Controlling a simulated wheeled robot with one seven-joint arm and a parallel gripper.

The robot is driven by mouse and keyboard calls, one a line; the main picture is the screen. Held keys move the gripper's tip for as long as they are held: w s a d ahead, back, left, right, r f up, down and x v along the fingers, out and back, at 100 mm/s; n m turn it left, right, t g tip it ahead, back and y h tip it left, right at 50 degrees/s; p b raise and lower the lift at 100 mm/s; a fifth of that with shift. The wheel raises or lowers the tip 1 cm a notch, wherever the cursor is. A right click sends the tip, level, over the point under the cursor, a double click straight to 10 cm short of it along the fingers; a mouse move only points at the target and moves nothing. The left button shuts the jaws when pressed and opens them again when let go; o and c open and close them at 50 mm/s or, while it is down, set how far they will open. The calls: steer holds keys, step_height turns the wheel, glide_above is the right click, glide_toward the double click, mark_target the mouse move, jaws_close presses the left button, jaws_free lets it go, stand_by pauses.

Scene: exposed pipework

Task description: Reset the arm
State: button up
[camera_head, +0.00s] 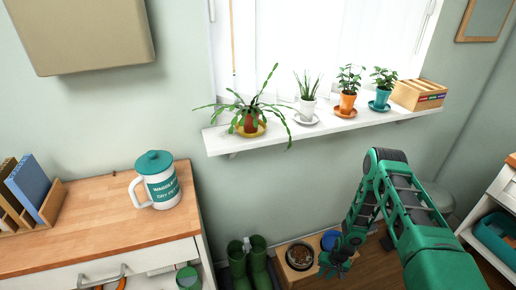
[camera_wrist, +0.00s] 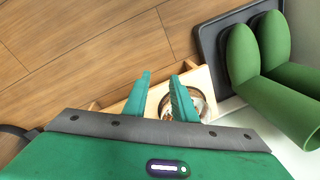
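My green arm (camera_head: 408,205) reaches down at the right of the head view, bent at a dark joint. My gripper (camera_head: 332,273) points down by the wooden feeding stand near the floor. In the wrist view, the two green fingers of my gripper (camera_wrist: 162,78) stand apart, with nothing held between them. The metal bowl (camera_wrist: 203,99) in the stand shows behind and beside the right finger. In the head view this bowl (camera_head: 301,257), with brown food in it, is left of my gripper.
Green boots (camera_head: 248,262) stand left of the feeding stand; they show on a dark tray (camera_wrist: 207,45) in the wrist view. A blue bowl (camera_head: 329,241) is close behind my gripper. A windowsill (camera_head: 320,128) with several potted plants is above. A cabinet (camera_head: 95,228) with a jug (camera_head: 160,182) stands left.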

steer(key=w+d+r+h, duration=0.15)
steer(key=d+r, duration=0.25)
steer(key=r, duration=0.7)
steer(key=w+d+r, duration=0.2)
steer(key=d+r, duration=0.1)
steer(key=r, duration=0.9)
steer(key=w+d+r+h, duration=0.15)
steer(key=d+r, duration=0.25)
steer(key=r, duration=0.7)
steer(key=s+d+r+m, duration=0.15)
steer(key=s+r, duration=0.25)
steer(key=r, duration=0.5)
steer(key=s+d+r, duration=0.2)
steer(key=s+r, duration=0.2)
steer(key=r, duration=0.6)
steer(key=s+a+r, duration=0.1)
steer(key=s+r, duration=0.4)
steer(key=s, duration=0.4)
steer(key=s+a+r+m+y, duration=0.1)
steer(key=s+a+r, duration=0.1)
steer(key=s+r, duration=0.4)
steer(key=s+a+r+m, duration=0.1)
steer(key=s+r, duration=0.4)
steer(key=s, duration=0.7)
steer(key=shift+a+r+y, duration=0.15)
steer(key=shift+r+y, duration=0.15)
